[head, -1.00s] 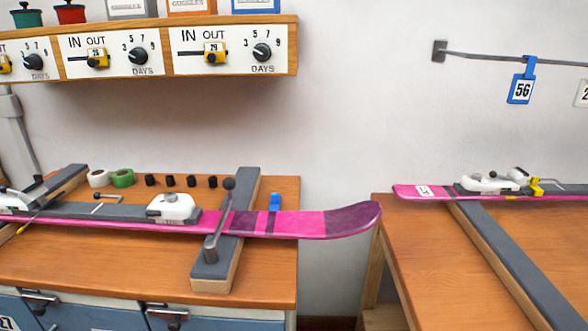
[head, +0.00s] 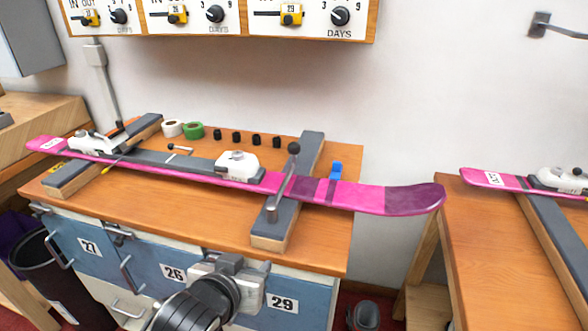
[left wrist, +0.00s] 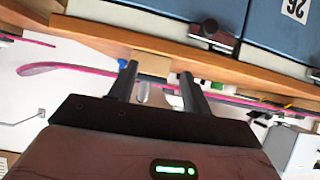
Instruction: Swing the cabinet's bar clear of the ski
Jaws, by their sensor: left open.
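The pink ski (head: 350,195) lies across two grey-topped wooden rests on the cabinet (head: 180,212). The metal bar (head: 282,188), with a black ball knob (head: 294,148), crosses over the ski at the right-hand rest (head: 300,160). Its near end is at the front of that rest, its knob beyond the ski. My left gripper (head: 238,264) is open and empty, low in front of the cabinet's drawers, apart from the bar. In the left wrist view the open fingers (left wrist: 158,76) frame the rest's wooden end (left wrist: 151,64) beyond; a small grey piece shows below it. My right gripper is out of view.
Blue drawers with handles (head: 128,275) face me. Tape rolls (head: 193,130), black pieces (head: 236,137) and a blue piece (head: 336,170) stand behind the ski. A second bench (head: 500,240) with another ski stands right, across a gap. A dark bin (head: 50,270) is at left.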

